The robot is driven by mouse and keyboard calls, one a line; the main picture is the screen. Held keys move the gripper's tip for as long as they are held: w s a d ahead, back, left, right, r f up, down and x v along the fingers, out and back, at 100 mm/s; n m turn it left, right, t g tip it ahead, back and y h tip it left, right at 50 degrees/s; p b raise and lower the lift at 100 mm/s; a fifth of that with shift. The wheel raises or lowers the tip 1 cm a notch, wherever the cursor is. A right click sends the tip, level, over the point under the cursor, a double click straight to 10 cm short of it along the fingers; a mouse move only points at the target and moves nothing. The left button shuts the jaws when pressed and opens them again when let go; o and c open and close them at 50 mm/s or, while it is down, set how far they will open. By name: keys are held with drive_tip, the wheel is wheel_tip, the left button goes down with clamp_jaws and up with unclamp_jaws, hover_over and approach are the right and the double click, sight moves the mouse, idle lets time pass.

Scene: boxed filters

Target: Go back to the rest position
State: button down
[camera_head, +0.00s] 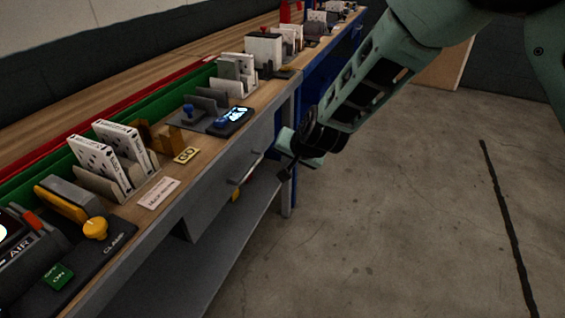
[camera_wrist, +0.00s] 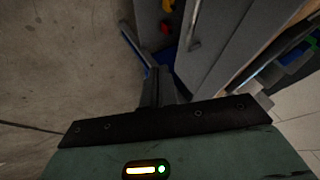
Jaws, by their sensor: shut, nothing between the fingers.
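My gripper (camera_head: 288,163) is at the end of my green arm, in front of the workbench, beside the grey drawer (camera_head: 243,172) and over the floor side. It is shut and holds nothing. In the wrist view my gripper's dark fingers (camera_wrist: 158,88) are together, pointing toward the bench front. The workbench (camera_head: 222,138) runs from the lower left to the upper middle in the head view. Two white boxed filters (camera_head: 105,150) stand in a grey holder at the left of the bench top.
A control panel with a yellow knob (camera_head: 95,228) and a green switch (camera_head: 57,276) is at the near left. A small lit device (camera_head: 231,118) and several other holders with boxes stand farther along. A lower shelf (camera_head: 235,235) sticks out under the drawer. The concrete floor (camera_head: 400,220) at right is clear.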

drive_tip(key=s+d+r+n+g+p, duration=0.1)
drive_tip(key=s+r+n+g, duration=0.15)
drive_tip(key=s+r, duration=0.6)
drive_tip(key=s+d+r+n+g+h, duration=0.1)
drive_tip(key=s+d+r+n, duration=0.1)
drive_tip(key=s+d, duration=0.3)
drive_tip(key=s+d+r+n+g+h+p, duration=0.1)
drive_tip(key=s+d+r+n+g, duration=0.1)
drive_tip(key=s, duration=1)
drive_tip(key=s+d+r+n+g+h+p, duration=0.1)
drive_tip(key=s+d+r+n, duration=0.1)
drive_tip(key=s+d, duration=0.5)
drive_tip(key=shift+s+d+r+n, duration=0.25)
drive_tip(key=shift+s+d+n, duration=0.1)
drive_tip(key=shift+s+n, duration=0.65)
drive_tip(key=shift+s+g, duration=0.1)
drive_tip(key=shift+g, duration=0.15)
